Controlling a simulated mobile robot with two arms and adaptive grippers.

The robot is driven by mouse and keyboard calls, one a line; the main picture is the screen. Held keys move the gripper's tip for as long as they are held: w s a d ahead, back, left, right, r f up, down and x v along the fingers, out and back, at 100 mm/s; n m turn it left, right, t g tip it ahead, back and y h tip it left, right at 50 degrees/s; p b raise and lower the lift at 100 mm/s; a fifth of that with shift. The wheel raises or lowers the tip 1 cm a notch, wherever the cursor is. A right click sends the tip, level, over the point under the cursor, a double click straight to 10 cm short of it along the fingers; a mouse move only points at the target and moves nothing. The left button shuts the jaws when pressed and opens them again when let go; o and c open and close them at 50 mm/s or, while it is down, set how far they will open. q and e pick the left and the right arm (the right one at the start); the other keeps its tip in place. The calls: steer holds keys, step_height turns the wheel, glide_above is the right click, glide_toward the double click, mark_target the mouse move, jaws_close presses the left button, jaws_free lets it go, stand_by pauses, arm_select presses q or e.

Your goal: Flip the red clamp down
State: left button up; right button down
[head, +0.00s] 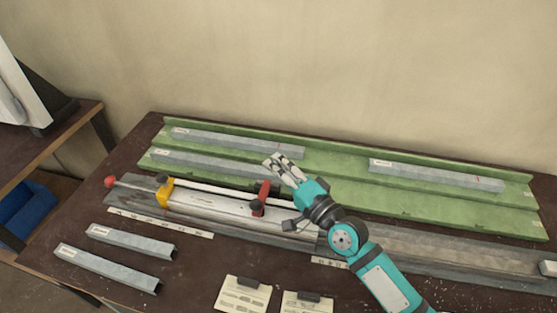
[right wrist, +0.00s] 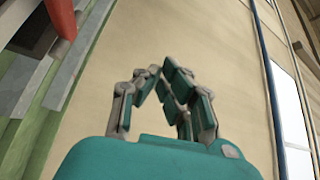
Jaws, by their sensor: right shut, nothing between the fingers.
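The red clamp (head: 262,194) is on the profile fixture (head: 210,204) on the bench. Its red lever appears to stand up, with a dark knob at its base. A red part, apparently this clamp's lever, also shows at the top left of the right wrist view (right wrist: 62,18). My right gripper (head: 275,163) is shut and empty. In the head view it is just beyond and slightly right of the lever's top, fingers toward the back wall. I cannot tell whether it touches the lever. My left gripper is out of view.
A yellow clamp (head: 165,191) and a red knob (head: 110,182) are at the fixture's left. Grey profiles lie on a green rack (head: 330,185) behind. Two loose profiles (head: 108,268) and two clipped paper sheets (head: 242,295) lie in front.

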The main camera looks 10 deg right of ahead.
mark_target(262, 197)
steer(key=shift+s+a+f+b, duration=0.15)
steer(key=shift+s+a+f, duration=0.2)
steer(key=shift+s+f, duration=0.5)
steer(key=shift+s+a+f+b, duration=0.2)
steer(key=shift+s+a+f, duration=0.2)
steer(key=shift+s+f, duration=0.4)
steer(key=shift+s+a+f+b, duration=0.15)
steer(key=shift+s+a+f, duration=0.35)
steer(key=shift+s, duration=0.55)
steer(key=shift+d+f, duration=0.1)
steer(key=shift+d, duration=0.05)
